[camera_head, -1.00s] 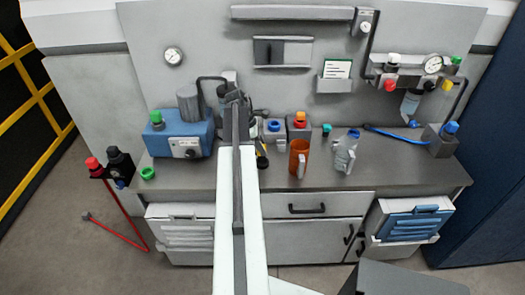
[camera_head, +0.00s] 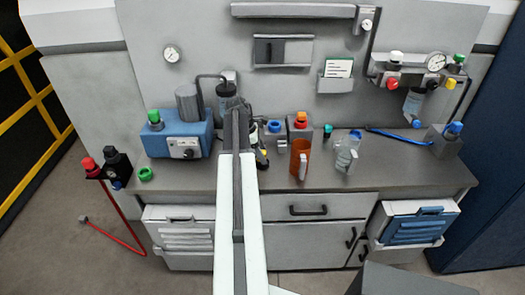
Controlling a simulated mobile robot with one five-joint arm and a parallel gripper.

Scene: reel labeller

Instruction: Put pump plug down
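A blue pump-like unit (camera_head: 176,140) with a grey motor and a green knob (camera_head: 154,116) stands on the left of the bench. I cannot pick out a pump plug for certain. A small black and yellow item (camera_head: 262,158) shows just right of my arm, partly hidden by it. A green ring-shaped piece (camera_head: 146,174) lies at the bench's front left. My gripper (camera_head: 236,104) is at the far end of my arm, over the bench near the back panel, right of the blue unit. Its fingers are too small and overlapped to tell whether they are open or hold something.
The grey bench (camera_head: 400,178) also holds an orange jug (camera_head: 300,158), a clear jug (camera_head: 346,152) and small blocks with blue and red-orange caps. A regulator with a gauge (camera_head: 435,61) hangs at the right. Bare bench lies at the front right.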

